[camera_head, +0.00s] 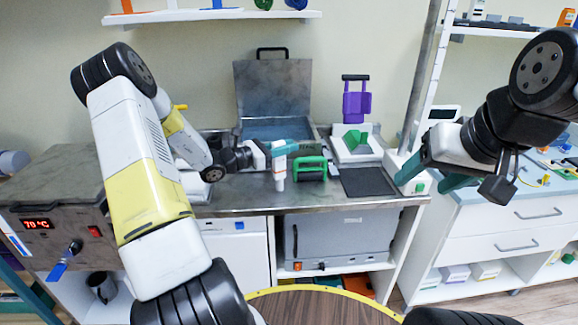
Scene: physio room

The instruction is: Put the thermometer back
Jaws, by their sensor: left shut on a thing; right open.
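A white thermometer (279,171) with an orange band hangs roughly upright over the steel counter, in front of the open bath. My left gripper (283,149) reaches in from the left and is shut on its upper part; the teal fingers partly hide it. I cannot tell whether its lower tip touches the counter. My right gripper (432,178) is open and empty at the right, in front of the white post by the counter's right end.
A steel bath (272,88) stands open behind the thermometer. A green-handled object (310,162) sits close to its right. Further right are a white stand (362,154) with green and purple parts and a dark mat (366,182).

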